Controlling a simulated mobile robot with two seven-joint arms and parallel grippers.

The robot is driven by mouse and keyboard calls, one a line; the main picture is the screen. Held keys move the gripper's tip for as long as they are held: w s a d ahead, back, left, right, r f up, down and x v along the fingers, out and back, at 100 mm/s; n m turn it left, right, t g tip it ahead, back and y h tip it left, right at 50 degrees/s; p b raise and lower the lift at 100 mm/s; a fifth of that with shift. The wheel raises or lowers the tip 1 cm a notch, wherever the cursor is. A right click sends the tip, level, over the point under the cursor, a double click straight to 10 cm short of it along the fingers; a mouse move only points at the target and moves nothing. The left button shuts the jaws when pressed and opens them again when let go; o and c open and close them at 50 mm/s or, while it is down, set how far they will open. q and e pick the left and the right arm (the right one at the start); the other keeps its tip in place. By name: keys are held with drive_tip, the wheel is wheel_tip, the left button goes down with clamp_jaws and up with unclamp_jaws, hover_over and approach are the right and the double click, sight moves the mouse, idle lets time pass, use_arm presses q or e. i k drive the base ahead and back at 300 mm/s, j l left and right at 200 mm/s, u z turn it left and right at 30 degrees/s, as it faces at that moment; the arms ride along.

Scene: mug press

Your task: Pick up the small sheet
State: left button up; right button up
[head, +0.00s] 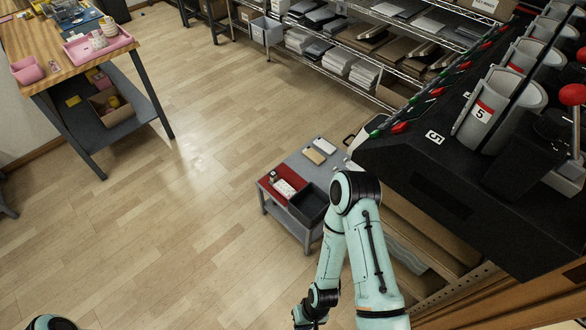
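A small tan flat piece (314,156) and a small white flat piece (326,146) lie on top of the low grey table (296,160) in the middle of the head view. I cannot tell whether either one is the small sheet. My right arm bends down in front of the low table, and its dark end (308,318) is at the bottom edge, partly cut off. Its fingers cannot be made out, and it is apart from both flat pieces. Only a bit of my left arm shows at the bottom left corner; its gripper is out of view.
The low table also holds a red tray (270,183) with a white item and a black bin (308,207). A dark mug press machine (440,170) stands at the right. Wire shelves line the back. A wooden workbench (62,68) stands at the left, with open floor between.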

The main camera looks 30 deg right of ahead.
sight(284, 188)
drive_tip(key=z, duration=1.05)
drive_tip(key=i+j+u, duration=0.4)
drive_tip(key=j, duration=0.15)
drive_tip(key=i+j+u, duration=0.8)
drive_tip(key=i, duration=0.25)
drive_tip(key=i+z, duration=0.35)
drive_tip(key=i+j+z, duration=0.15)
drive_tip(key=i+z, duration=0.15)
drive_tip(key=i, duration=0.15)
drive_tip(key=i+j+z, duration=0.2)
drive_tip(key=i+z, duration=0.35)
drive_tip(key=z, duration=0.2)
drive_tip(key=i+z, duration=0.15)
drive_tip(key=z, duration=0.25)
drive_tip(key=i+j+z, duration=0.15)
drive_tip(key=z, duration=0.25)
drive_tip(key=i+j+z, duration=0.15)
drive_tip(key=z, duration=0.25)
drive_tip(key=i+j+z, duration=0.15)
drive_tip(key=z, duration=0.3)
drive_tip(key=i+j+z, duration=0.15)
drive_tip(key=z, duration=0.25)
drive_tip(key=i+j+z, duration=0.1)
drive_tip(key=j+z, duration=0.35)
drive_tip(key=i+j+z, duration=0.45)
drive_tip(key=i, duration=0.2)
drive_tip(key=i+j, duration=0.05)
